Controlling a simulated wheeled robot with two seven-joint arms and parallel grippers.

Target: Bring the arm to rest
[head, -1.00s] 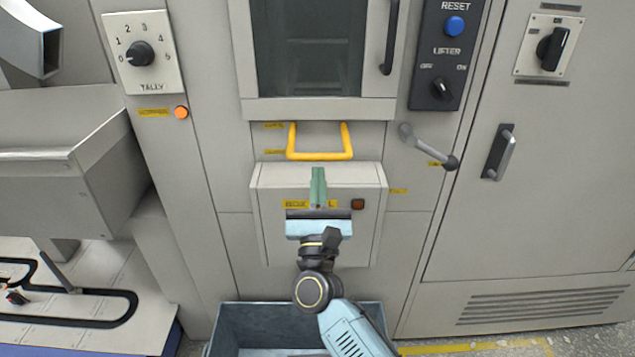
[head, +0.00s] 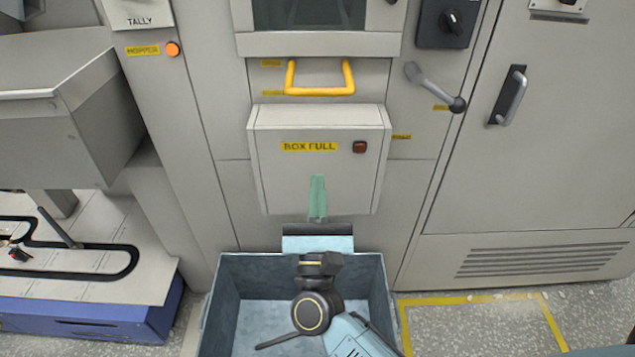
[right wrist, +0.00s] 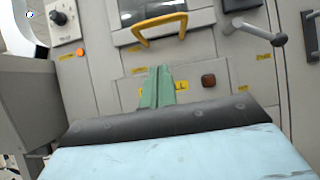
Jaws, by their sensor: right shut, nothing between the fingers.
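My right gripper (head: 317,198) is in front of the grey BOX FULL panel (head: 320,175), above the blue-grey bin (head: 228,320). Its green fingers are together with nothing between them. My arm reaches up from the lower right, over the bin. In the right wrist view the closed green fingers (right wrist: 157,86) point up at the panel and cover part of its label. Whether the fingertips touch the panel cannot be told. My left gripper is not in view.
A yellow handle (head: 320,92) is above the panel, and a grey lever (head: 436,88) sticks out to its right. A grey chute (head: 75,110) stands at left over a track table (head: 90,285). Yellow floor tape (head: 470,299) marks speckled floor at the right.

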